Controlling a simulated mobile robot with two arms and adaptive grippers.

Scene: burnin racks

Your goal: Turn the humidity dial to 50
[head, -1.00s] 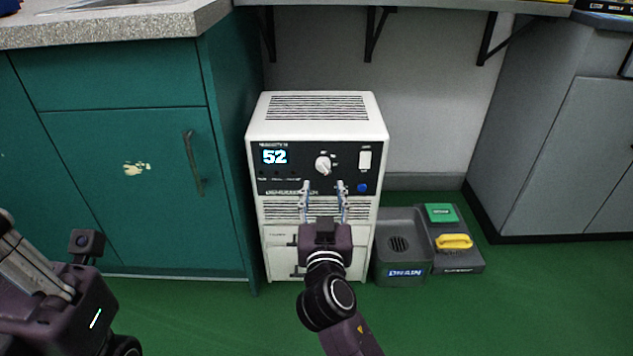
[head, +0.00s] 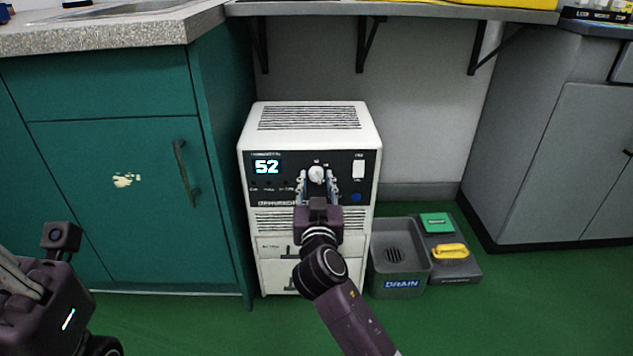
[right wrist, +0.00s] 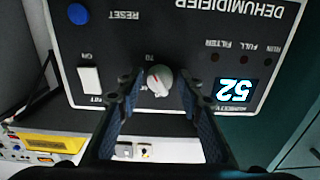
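The dehumidifier (head: 310,115) is a white box with a dark front panel. Its display (head: 267,167) reads 52, also in the right wrist view (right wrist: 234,90). The white humidity dial (head: 316,174) is on the panel, right of the display. My right gripper (head: 317,180) is in front of the panel with its fingers spread on either side of the dial. In the right wrist view the dial (right wrist: 159,78) lies between the open fingertips, with gaps visible at both sides. The left gripper itself is not seen; only part of my left arm shows at lower left.
A white switch (head: 359,169) and blue reset button (head: 356,197) are right of the dial. A grey drain bin (head: 402,284) and a tray with a yellow-handled item (head: 450,251) stand on the floor to the right. A teal cabinet (head: 110,190) stands close at left.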

